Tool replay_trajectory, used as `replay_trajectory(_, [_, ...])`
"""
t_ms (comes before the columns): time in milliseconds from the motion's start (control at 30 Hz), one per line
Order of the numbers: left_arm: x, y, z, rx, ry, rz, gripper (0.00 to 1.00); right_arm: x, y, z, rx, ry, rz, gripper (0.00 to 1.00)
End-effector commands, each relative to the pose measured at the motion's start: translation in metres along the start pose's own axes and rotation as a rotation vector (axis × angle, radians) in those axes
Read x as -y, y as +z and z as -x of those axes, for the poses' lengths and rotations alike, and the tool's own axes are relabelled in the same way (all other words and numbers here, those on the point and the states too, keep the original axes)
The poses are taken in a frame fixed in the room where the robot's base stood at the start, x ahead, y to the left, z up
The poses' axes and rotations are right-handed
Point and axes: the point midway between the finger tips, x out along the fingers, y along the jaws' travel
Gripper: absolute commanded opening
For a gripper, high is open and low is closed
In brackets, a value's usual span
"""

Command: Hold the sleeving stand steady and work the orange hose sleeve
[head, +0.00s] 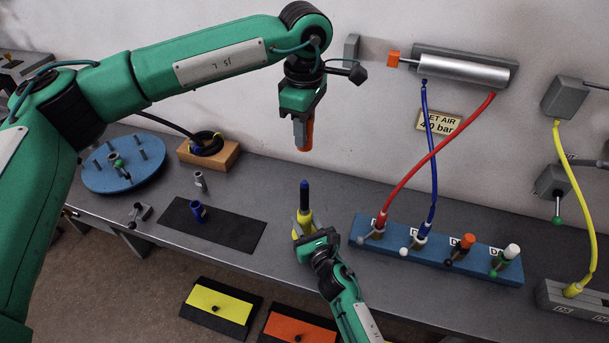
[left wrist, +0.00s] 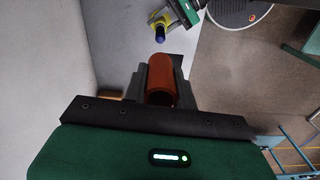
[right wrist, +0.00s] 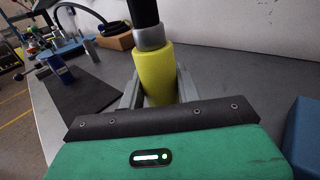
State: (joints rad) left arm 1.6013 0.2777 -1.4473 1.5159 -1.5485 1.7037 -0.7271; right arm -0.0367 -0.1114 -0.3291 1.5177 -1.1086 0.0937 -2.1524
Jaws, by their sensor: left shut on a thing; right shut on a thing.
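The sleeving stand (head: 304,210) stands upright on the bench, with a yellow lower body and a dark blue tip. In the right wrist view its yellow body (right wrist: 155,75) sits between the fingers of my right gripper (right wrist: 157,88), which is shut on it. My right gripper (head: 300,232) grips it low in the head view. The orange hose sleeve (head: 303,134) is held in my left gripper (head: 302,115), above the stand's tip and apart from it. The sleeve (left wrist: 161,78) also shows between the left fingers in the left wrist view, with the blue tip beyond it.
A blue valve block (head: 440,250) with hoses and knobs lies to the right. A dark mat (head: 232,231) with a blue fitting (head: 197,211) lies to the left, near a blue round plate (head: 122,165) and a wooden block (head: 208,158). The bench around the stand is clear.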

Motion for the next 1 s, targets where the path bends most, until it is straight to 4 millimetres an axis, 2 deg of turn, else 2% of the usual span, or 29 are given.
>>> replay_trajectory(200, [0.000, 0.000, -0.031, 0.000, -0.002, -0.245, 0.05, 0.000, 0.000, 0.000, 0.000, 0.000, 0.000, 0.05])
replay_trajectory(400, [0.000, 0.000, -0.049, -0.002, -0.001, -0.406, 0.05, 0.000, 0.000, 0.000, 0.000, 0.000, 0.000, 0.05])
replay_trajectory(1000, [0.000, 0.000, -0.057, -0.001, -0.001, -0.441, 0.05, 0.000, 0.000, 0.000, 0.000, 0.000, 0.000, 0.05])
